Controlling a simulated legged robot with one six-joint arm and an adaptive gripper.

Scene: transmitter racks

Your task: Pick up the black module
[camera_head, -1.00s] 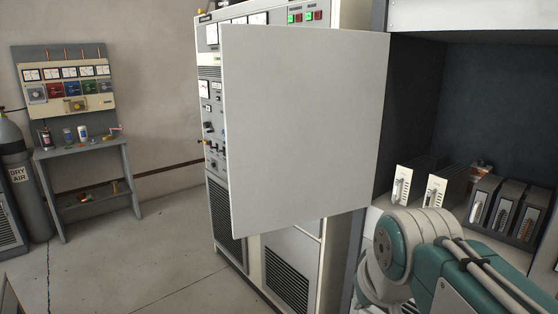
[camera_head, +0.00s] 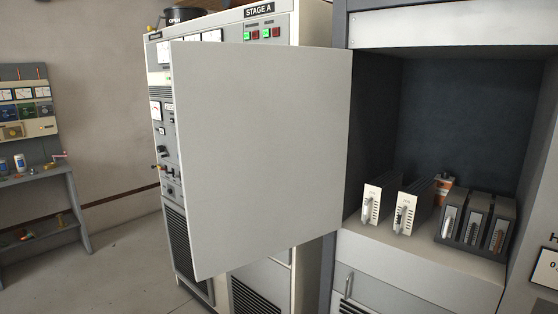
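Several modules stand upright on the shelf inside the open cabinet at the right. Two have white front plates with handles: one at the left (camera_head: 371,205) and one beside it (camera_head: 405,213). To their right is a group of dark, black-bodied modules: one (camera_head: 449,218), one in the middle (camera_head: 474,221) and one at the right (camera_head: 500,228). They stand close together in a dark holder, with light or brownish fronts. I cannot tell which one the task means. My gripper is not in view.
The cabinet's grey door (camera_head: 262,160) stands open to the left of the bay. A small orange-and-white item (camera_head: 444,186) sits behind the modules. The shelf (camera_head: 425,248) is bare in front. A tall rack (camera_head: 163,130) and a workbench (camera_head: 40,175) stand farther left.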

